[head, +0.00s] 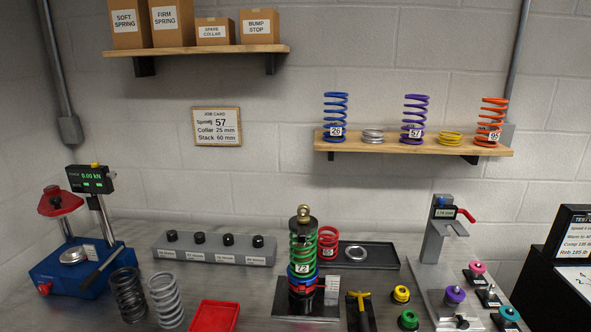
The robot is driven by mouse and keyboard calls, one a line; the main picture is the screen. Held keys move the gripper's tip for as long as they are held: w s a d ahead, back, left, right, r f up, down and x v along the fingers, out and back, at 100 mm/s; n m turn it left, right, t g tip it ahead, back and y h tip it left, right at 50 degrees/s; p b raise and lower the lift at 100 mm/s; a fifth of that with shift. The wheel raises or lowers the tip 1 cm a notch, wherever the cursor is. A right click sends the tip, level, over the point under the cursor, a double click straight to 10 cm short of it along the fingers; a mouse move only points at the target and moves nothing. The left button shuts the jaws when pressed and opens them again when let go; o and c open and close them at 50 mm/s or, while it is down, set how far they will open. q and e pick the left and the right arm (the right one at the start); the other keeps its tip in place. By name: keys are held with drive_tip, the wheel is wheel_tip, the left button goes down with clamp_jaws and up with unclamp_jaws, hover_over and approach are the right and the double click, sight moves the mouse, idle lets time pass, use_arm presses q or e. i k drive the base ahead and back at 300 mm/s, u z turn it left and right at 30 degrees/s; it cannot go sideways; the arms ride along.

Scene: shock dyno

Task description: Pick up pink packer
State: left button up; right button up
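The pink packer (477,268) is a small round pink piece at the right of the bench in the head view. It sits above a dark block with a small white label, in a group of similar coloured pieces. A purple one (455,294) is to its left and nearer, and a teal one (509,313) is nearer and to its right. Neither of my grippers shows in this view, and nothing covers the pink packer.
A grey stand with a red lever (440,230) rises just left of the pink packer. A black display box (570,255) stands to its right. Yellow (401,294) and green (408,319) pieces lie left. A green spring assembly (303,250) stands mid-bench. A shelf (415,148) hangs above.

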sight(481, 271)
drive_tip(key=z, duration=0.45)
drive_tip(key=k, duration=0.5)
drive_tip(key=z, duration=1.1)
drive_tip(key=i, duration=1.15)
drive_tip(key=u, duration=0.55)
drive_tip(key=i, duration=0.6)
drive_tip(key=z, duration=0.05)
